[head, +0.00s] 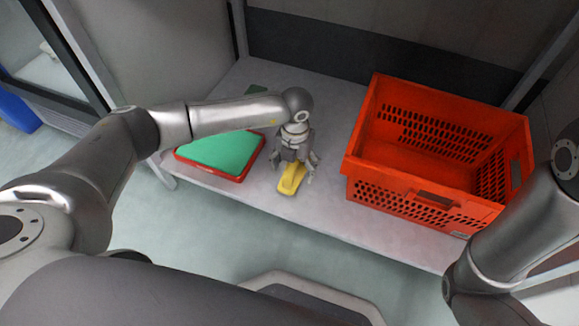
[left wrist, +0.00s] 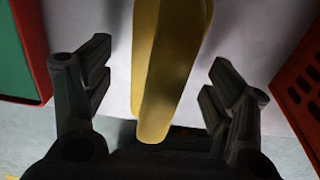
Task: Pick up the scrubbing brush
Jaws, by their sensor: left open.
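The scrubbing brush appears as a long yellow object (head: 291,181) lying on the pale shelf. My left gripper (head: 297,170) is directly over it, pointing down, with fingers spread to either side. In the left wrist view the yellow brush (left wrist: 168,75) runs lengthwise between the two open fingers of my left gripper (left wrist: 155,90), apart from both. Its far part is cut off by the top of that view, and in the head view my gripper hides part of it. My right gripper is out of view; only part of the right arm shows.
A red tray with a green top (head: 222,150) lies left of the brush; its red edge (left wrist: 36,50) shows in the left wrist view. An orange tote (head: 400,185), empty as far as I see, stands to the right.

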